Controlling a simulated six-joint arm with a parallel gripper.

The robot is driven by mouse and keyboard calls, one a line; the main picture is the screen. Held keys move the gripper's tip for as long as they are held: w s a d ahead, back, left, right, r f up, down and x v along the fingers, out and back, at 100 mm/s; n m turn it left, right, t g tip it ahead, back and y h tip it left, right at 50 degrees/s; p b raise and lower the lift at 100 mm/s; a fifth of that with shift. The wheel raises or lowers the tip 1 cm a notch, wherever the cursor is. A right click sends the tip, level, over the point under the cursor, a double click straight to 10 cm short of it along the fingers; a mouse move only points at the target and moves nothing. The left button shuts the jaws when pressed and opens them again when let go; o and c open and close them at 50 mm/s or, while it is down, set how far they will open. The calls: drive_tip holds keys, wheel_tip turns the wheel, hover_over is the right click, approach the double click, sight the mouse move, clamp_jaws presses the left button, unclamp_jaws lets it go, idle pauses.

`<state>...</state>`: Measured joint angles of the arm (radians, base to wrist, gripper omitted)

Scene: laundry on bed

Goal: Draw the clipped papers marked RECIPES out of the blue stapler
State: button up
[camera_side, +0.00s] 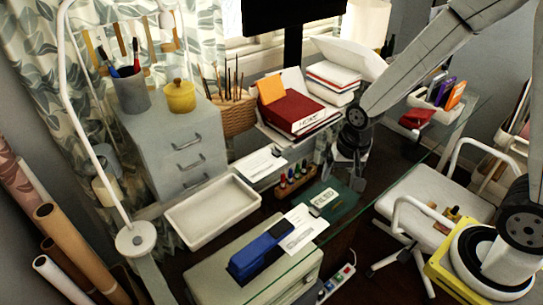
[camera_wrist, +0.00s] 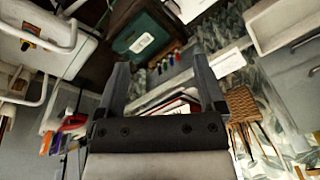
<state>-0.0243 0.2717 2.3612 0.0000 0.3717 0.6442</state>
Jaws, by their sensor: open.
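The blue stapler (camera_side: 262,252) lies on a pale green-grey cabinet top in the side view. White papers (camera_side: 305,232) stick out from its right end; their print is too small to read. My gripper (camera_side: 343,180) hangs behind and to the right of the stapler, apart from it and the papers. In the wrist view my gripper (camera_wrist: 163,78) shows two spread fingers with nothing between them. The stapler is not clearly seen in the wrist view; a white sheet at its top edge may be the papers.
A teal panel marked FILED (camera_side: 328,200) lies between papers and gripper. A marker rack (camera_side: 294,180), white tray (camera_side: 212,212) and red binder (camera_side: 300,108) stand nearby. A white chair (camera_side: 435,205) is at right. A power strip (camera_side: 337,282) lies beside the cabinet.

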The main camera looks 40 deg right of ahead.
sight(314, 210)
drive_tip(key=shift+w+a+f+m+g, duration=0.25)
drive_tip(key=shift+w+f+m, duration=0.55)
drive_tip(key=shift+f+m, duration=0.8)
drive_tip(key=shift+w+a+f+m+g, duration=0.3)
drive_tip(key=shift+w+f+m, duration=0.75)
drive_tip(key=shift+m, duration=0.8)
drive_tip(key=shift+w+a+f+m+g, duration=0.25)
drive_tip(key=shift+w+f+m, duration=0.35)
drive_tip(key=shift+f+m, duration=1.1)
drive_tip(key=shift+f, duration=0.1)
drive_tip(key=shift+f, duration=3.7)
drive_tip(key=shift+d, duration=0.1)
clamp_jaws()
